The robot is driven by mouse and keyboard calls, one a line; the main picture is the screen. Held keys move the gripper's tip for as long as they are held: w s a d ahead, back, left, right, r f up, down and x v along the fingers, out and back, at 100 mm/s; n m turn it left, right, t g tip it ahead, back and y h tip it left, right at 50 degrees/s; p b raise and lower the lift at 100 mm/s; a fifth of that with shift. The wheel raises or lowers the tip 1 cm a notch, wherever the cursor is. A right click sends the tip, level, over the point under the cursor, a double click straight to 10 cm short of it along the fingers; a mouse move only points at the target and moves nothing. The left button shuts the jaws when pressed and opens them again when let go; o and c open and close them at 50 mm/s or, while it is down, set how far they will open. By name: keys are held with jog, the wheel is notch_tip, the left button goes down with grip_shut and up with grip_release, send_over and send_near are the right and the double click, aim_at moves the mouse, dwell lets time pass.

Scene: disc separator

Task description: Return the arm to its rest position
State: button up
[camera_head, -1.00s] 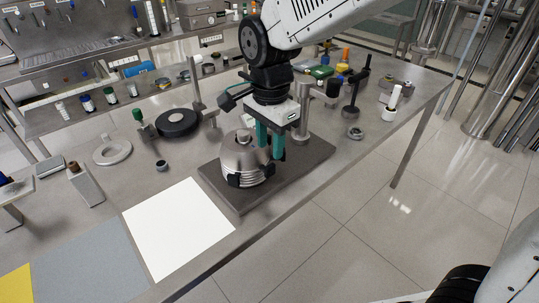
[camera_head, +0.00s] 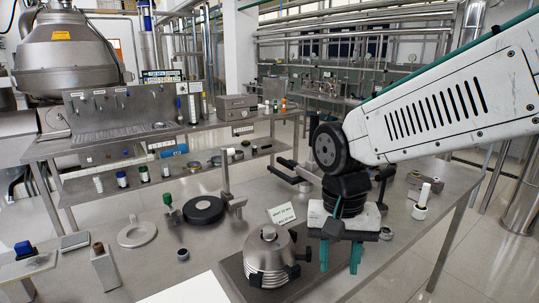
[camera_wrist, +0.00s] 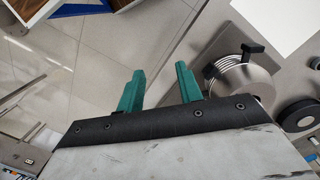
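My gripper (camera_head: 341,265) hangs over the bench just right of the silver bowl, with its two green fingers pointing down. In the wrist view the fingers (camera_wrist: 160,75) stand apart with nothing between them. The silver domed bowl (camera_head: 268,252) has black clamps at its side and stands upright on a dark grey base plate (camera_head: 236,272). In the wrist view the bowl (camera_wrist: 245,78) is to the right of the fingers, apart from them. My arm reaches in from the upper right. The lower edge of the head view cuts off part of the plate.
A small sign (camera_head: 281,214) stands behind the bowl. A black ring (camera_head: 203,210), a pale ring (camera_head: 137,231) and a white-topped holder (camera_head: 420,207) are on the bench (camera_head: 320,291). A shelf (camera_head: 160,184) with small jars is behind. Tiled floor lies right of the bench.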

jog(key=s+d+r+n+t, duration=0.2)
jog(key=s+d+r, duration=0.1)
jog(key=s+d, duration=0.9)
jog(key=shift+s+d+r, duration=0.3)
jog(key=shift+s+d, duration=0.05)
jog(key=shift+d, duration=0.65)
jog(key=shift+a, duration=0.1)
dwell(0.4)
